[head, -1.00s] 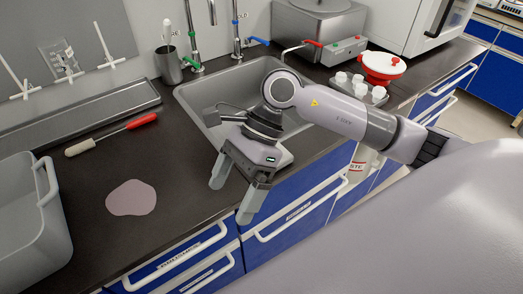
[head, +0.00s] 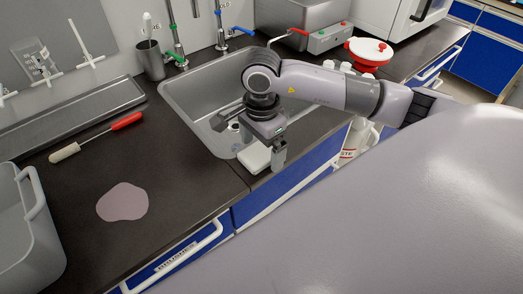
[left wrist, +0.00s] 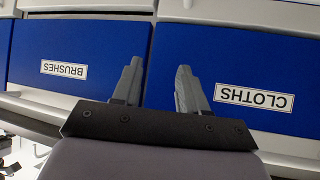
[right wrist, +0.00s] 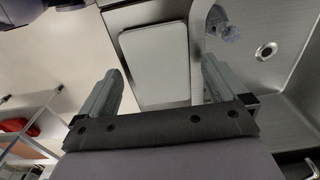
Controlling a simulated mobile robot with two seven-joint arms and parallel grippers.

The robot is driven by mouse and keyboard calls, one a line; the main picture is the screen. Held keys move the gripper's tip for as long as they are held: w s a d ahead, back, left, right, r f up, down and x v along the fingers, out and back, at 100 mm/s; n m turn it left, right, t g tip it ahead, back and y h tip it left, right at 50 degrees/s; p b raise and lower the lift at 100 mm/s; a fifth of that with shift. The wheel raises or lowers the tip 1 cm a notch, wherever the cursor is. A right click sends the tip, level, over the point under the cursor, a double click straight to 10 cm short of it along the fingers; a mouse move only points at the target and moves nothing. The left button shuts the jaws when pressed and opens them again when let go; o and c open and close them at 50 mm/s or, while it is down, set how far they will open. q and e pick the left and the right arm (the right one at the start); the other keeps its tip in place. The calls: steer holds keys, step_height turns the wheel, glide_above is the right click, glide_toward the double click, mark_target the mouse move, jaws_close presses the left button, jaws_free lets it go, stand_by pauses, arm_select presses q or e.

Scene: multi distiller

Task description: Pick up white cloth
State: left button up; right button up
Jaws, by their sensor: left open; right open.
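A flat white rectangular piece that looks like the white cloth (head: 254,158) lies at the front edge of the sink, partly hidden by my right gripper. In the right wrist view the white cloth (right wrist: 155,60) shows between the spread fingers. My right gripper (right wrist: 160,72) is open and empty, over the cloth and pointing down at it; contact cannot be made out. My left gripper (left wrist: 157,70) is open and empty, facing the blue drawer fronts labelled BRUSHES (left wrist: 63,69) and CLOTHS (left wrist: 252,96). It is outside the head view.
The sink (head: 195,100) lies behind the cloth, with taps (head: 222,40) at its back. A pinkish flat patch (head: 122,202), a red-handled brush (head: 95,137) and a grey bin (head: 30,240) are on the dark counter at left. A red-and-white container (head: 368,52) stands at right.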

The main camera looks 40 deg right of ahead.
steer(key=shift+f, duration=0.1)
steer(key=c, duration=1.1)
